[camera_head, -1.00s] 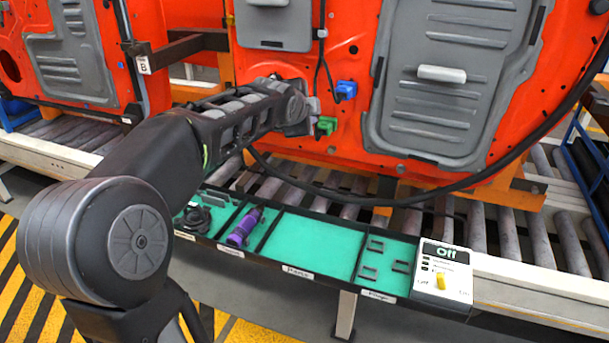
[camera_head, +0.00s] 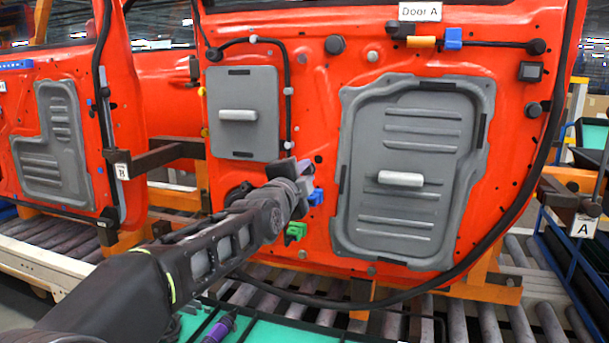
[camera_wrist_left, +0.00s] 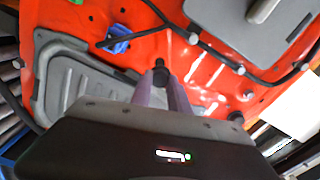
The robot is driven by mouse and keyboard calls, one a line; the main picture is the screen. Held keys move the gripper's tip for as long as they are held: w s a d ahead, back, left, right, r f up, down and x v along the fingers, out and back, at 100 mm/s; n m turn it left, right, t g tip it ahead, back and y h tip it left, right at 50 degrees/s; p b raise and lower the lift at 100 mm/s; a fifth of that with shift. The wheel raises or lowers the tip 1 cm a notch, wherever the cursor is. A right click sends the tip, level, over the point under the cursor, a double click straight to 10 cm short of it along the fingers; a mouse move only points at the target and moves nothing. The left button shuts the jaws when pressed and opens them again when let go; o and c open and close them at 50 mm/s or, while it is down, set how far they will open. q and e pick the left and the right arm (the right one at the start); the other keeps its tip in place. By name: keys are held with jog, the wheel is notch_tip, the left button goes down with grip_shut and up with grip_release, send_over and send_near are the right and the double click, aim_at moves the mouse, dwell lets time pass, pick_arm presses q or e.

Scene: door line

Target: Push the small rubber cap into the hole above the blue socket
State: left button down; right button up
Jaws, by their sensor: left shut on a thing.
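My left gripper (camera_head: 305,172) is in front of the orange door, just above and left of the blue socket (camera_head: 316,197) in the head view. In the left wrist view its two purple-grey fingers (camera_wrist_left: 161,84) are shut on the small black rubber cap (camera_wrist_left: 160,66). The cap sits at the fingertips, and I cannot tell whether it touches the door. The blue socket also shows in the left wrist view (camera_wrist_left: 118,40), left of the cap. A dark hole (camera_head: 318,159) shows above the blue socket in the head view. My right gripper is out of view.
A green socket (camera_head: 296,230) is below the blue one. Grey panels (camera_head: 412,170) with white handles and a black cable (camera_head: 287,95) are on the door. Below are rollers (camera_head: 410,322) and a teal tray (camera_head: 262,331) with a purple tool (camera_head: 219,328).

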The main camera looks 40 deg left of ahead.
aim_at(311, 165)
pick_arm(q)
jog(key=shift+w+a+r+p, duration=0.15)
jog(key=shift+w+p, duration=0.5)
jog(key=shift+p, duration=0.15)
jog(key=p+x, duration=0.3)
jog(key=shift+w, duration=0.15)
jog(key=shift+w+a, duration=0.25)
jog(key=shift+w, duration=0.3)
jog(key=shift+p+x, duration=1)
jog(key=shift+p, duration=0.1)
dwell(0.4)
jog(key=c, duration=1.2)
grip_release()
jog(key=shift+o, duration=0.2)
